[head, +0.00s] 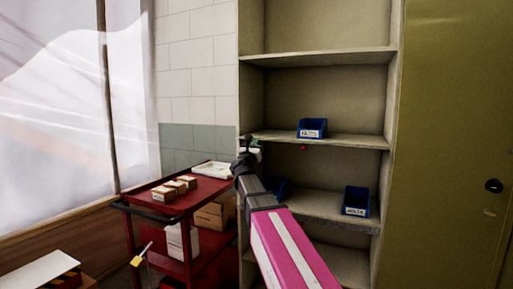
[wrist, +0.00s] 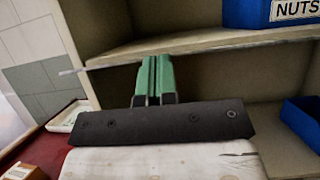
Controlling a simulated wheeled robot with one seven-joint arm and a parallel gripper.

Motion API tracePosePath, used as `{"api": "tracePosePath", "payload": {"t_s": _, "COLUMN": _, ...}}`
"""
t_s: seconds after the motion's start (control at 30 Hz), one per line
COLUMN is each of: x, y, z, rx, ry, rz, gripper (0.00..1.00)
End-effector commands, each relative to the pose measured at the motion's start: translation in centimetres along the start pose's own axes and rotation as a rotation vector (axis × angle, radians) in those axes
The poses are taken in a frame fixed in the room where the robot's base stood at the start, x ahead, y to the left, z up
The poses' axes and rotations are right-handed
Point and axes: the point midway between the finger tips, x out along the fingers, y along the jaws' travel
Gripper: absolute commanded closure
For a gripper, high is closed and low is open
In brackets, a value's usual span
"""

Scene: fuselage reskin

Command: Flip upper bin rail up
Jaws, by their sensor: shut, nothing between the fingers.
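The upper bin shelf shows in the head view, with a thin pale rail or lip (head: 345,142) along its front edge. In the wrist view the shelf's front edge (wrist: 215,43) runs across the top, and a thin light strip (wrist: 72,71) sticks out past its left end. I cannot tell whether the rail is up or down. My gripper (head: 252,146) is at the left end of that shelf. In the wrist view my gripper's green fingers (wrist: 154,63) are shut and empty, with their tips close to the shelf edge. Contact cannot be made out.
A blue bin (head: 312,128) labelled NUTS in the wrist view (wrist: 270,12) stands on the upper shelf. Another blue bin (head: 356,201) stands on the lower shelf. A red cart (head: 160,208) with small boxes is at left. A closed olive cabinet (head: 450,120) is at right.

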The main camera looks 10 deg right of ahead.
Motion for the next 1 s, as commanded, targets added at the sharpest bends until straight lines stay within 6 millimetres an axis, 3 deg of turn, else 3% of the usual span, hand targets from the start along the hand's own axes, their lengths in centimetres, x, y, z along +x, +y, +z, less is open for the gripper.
{"api": "tracePosePath", "payload": {"t_s": 0.47, "x": 1.0, "y": 0.0, "z": 1.6, "rx": -0.001, "ry": -0.005, "rz": -0.001, "gripper": 1.00}}
{"api": "tracePosePath", "payload": {"t_s": 1.0, "x": 3.9, "y": 0.0, "z": 3.7, "rx": -0.001, "ry": -0.005, "rz": -0.001, "gripper": 1.00}}
